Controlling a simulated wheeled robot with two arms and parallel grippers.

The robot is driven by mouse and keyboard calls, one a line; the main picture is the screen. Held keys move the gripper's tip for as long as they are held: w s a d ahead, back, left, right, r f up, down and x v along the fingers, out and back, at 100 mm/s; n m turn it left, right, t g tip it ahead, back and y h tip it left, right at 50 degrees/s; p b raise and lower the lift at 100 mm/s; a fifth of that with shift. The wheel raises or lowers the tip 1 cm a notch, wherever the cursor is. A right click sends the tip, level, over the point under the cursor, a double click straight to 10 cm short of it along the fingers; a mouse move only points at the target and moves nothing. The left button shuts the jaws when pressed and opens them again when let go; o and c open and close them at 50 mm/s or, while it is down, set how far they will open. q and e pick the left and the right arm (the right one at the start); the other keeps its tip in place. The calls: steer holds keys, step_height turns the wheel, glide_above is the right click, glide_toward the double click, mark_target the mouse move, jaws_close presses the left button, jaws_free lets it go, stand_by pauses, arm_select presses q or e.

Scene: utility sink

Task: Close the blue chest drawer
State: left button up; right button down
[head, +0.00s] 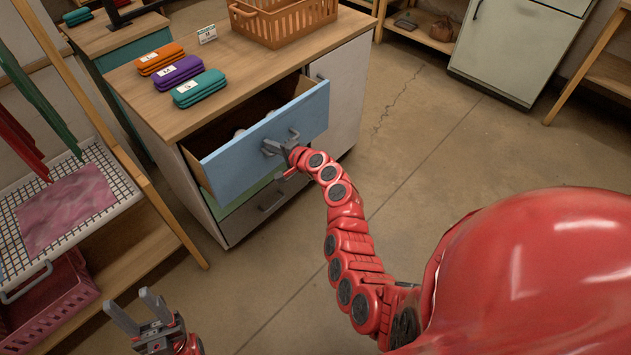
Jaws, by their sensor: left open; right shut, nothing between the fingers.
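The blue chest drawer (228,166) is the top drawer of a wooden-topped chest (218,45). It stands pulled open, with its dark inside showing behind the blue front. Small pale objects inside are mostly hidden by the front. My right gripper (281,146) is shut and empty, at the middle of the blue front by its handle area. I cannot tell whether it touches the front. My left gripper (137,312) is open and empty at the bottom left, well away from the chest.
Orange, purple and teal folded stacks and an orange basket (285,22) sit on the chest top. A wire rack with a pink cloth (62,208) and a pink crate (48,309) stand at left. The floor right of the chest is clear.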

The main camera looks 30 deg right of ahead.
steer(key=w+a+b, duration=0.4)
steer(key=w+b, duration=0.4)
steer(key=w, duration=0.3)
steer(key=shift+w+r, duration=0.15)
steer(key=shift+r, duration=0.15)
